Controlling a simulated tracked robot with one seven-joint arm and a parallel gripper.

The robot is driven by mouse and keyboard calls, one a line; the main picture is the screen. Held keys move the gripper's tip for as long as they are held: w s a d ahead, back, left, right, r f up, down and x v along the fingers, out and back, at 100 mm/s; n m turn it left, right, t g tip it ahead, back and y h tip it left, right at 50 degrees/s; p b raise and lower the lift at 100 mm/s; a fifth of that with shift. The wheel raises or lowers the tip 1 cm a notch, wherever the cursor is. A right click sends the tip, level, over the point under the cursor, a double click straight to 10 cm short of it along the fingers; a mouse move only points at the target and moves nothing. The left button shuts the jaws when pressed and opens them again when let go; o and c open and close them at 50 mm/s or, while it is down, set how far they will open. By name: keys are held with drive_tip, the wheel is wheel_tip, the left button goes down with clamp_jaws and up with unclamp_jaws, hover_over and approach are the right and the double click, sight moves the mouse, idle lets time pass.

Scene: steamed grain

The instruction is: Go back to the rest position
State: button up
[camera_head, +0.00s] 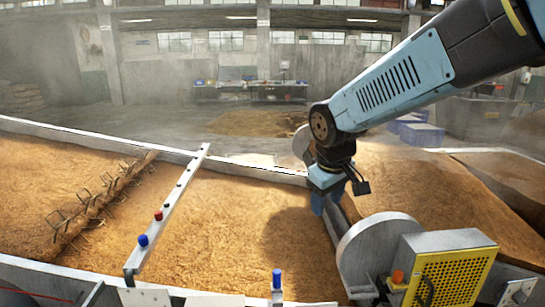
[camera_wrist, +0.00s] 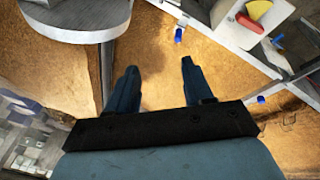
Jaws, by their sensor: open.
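My gripper (camera_head: 317,205) hangs at the end of my blue arm, pointing down over the grain beds near the dividing wall. In the wrist view its two dark blue fingers (camera_wrist: 159,68) stand apart with bare grain seen between them. Nothing is held between them. The brown steamed grain (camera_head: 235,225) fills the bed below and left of it. The gap between the fingertips and the grain is hard to judge.
A white bar (camera_head: 168,210) with blue and red knobs spans the left bed. A rake-like shaft with metal tines (camera_head: 100,198) lies further left. A rounded grey housing (camera_head: 378,245) and a yellow grille box (camera_head: 455,275) stand close to my gripper, lower right. Another grain bed (camera_head: 415,190) lies right.

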drive_tip(key=s+d+r+m+t, duration=0.1)
drive_tip(key=s+d+r+m, duration=0.1)
drive_tip(key=s+d, duration=0.3)
drive_tip(key=s+d+r+m+t, duration=0.1)
drive_tip(key=s+d+r+m, duration=0.2)
drive_tip(key=s+d+m, duration=0.2)
drive_tip(key=s+d, duration=0.1)
drive_tip(key=s, duration=0.2)
drive_tip(key=shift+s+r, duration=0.2)
drive_tip(key=shift+s, duration=0.1)
drive_tip(key=shift+c, duration=0.8)
